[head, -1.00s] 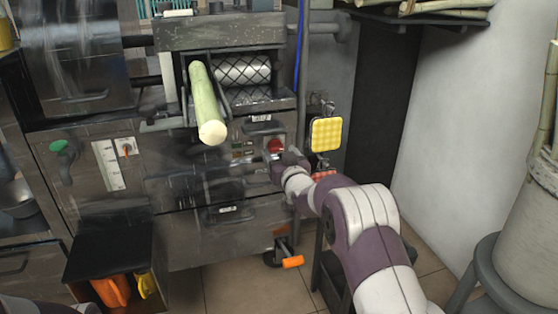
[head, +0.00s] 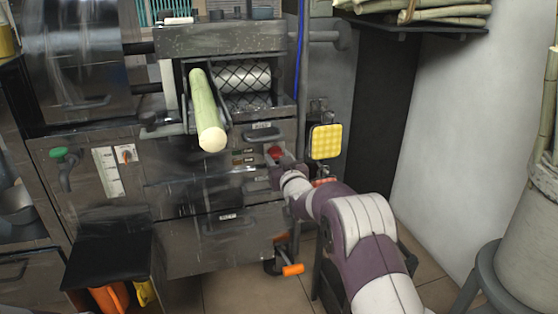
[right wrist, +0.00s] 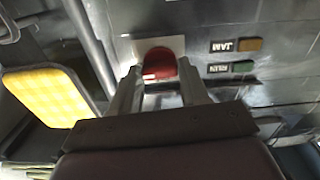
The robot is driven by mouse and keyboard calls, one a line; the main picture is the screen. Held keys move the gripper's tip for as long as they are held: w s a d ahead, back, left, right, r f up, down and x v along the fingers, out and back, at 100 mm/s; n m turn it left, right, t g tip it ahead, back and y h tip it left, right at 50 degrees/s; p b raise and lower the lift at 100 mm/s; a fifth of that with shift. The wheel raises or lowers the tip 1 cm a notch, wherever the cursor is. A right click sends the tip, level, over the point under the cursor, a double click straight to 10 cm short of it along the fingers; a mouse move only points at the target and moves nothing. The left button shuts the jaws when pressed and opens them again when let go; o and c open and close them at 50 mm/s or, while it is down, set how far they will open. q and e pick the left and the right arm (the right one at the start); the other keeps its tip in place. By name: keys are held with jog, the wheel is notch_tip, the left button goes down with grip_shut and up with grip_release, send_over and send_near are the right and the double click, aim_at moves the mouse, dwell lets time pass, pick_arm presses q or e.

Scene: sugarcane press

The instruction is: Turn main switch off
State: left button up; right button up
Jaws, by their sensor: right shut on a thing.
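The main switch is a red rotary knob (head: 274,151) on a light plate on the front of the metal press, right of the small labelled lamps. In the right wrist view the red knob (right wrist: 159,64) sits between the two fingers of my right gripper (right wrist: 160,84), with a pale mark on its face. My right gripper (head: 281,166) is shut on the knob, reaching in from the lower right; it partly hides the knob in the head view. My left gripper is not in view.
A yellow textured pad (head: 326,141) hangs just right of the switch and shows in the right wrist view (right wrist: 48,95). A cane stalk (head: 207,112) sticks out of the rollers above. An orange-handled lever (head: 291,269) is below. A grey stool (head: 487,268) stands at right.

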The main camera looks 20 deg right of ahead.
jog(key=n, duration=0.8)
jog(key=shift+f+n, duration=0.1)
jog(key=shift+n, duration=0.2)
jog(key=n, duration=0.4)
jog(key=shift+n, duration=0.3)
jog(key=shift+n+b, duration=0.6)
jog(key=shift+n, duration=1.4)
jog(key=o, duration=1.1)
jog(key=shift+c, duration=0.2)
jog(key=shift+s, duration=0.1)
